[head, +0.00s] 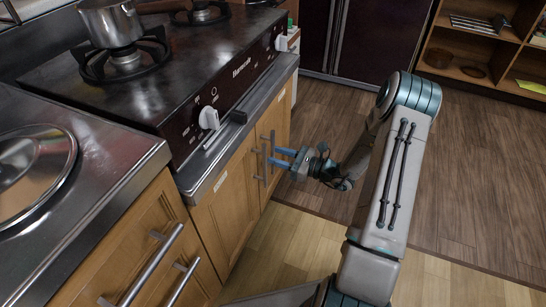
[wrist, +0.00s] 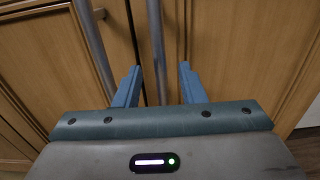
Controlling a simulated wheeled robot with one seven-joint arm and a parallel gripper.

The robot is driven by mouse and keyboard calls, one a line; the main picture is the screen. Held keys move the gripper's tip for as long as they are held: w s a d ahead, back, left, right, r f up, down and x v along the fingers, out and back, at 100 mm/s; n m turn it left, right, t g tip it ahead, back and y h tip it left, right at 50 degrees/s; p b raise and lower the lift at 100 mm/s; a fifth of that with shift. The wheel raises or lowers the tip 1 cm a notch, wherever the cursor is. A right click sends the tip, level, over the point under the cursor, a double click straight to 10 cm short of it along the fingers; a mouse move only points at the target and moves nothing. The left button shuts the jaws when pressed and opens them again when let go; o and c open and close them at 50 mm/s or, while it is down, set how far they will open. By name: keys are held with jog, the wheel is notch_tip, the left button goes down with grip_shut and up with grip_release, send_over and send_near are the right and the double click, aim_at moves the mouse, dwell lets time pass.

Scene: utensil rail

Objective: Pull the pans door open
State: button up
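The wooden cabinet under the stove has two doors, a nearer left door (head: 226,212) and a farther right door (head: 279,120). Each has an upright metal bar handle beside the seam: the left handle (wrist: 92,45) and the right handle (wrist: 158,45). A small pale label (head: 220,182) is on the left door, too small to read, so I cannot tell which door is the pans door. Both doors look shut. My gripper (head: 281,157) is open at the handles. In the wrist view, my gripper's fingers (wrist: 158,88) stand either side of the right handle, with no visible grip on it.
The stove (head: 150,85) with a pot (head: 110,22) is above the doors. Drawers with bar handles (head: 150,265) are at the near left. Wooden shelves (head: 490,45) stand at the back right. The floor (head: 480,190) in front is clear.

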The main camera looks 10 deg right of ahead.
jog(key=shift+x, duration=1.2)
grip_shut()
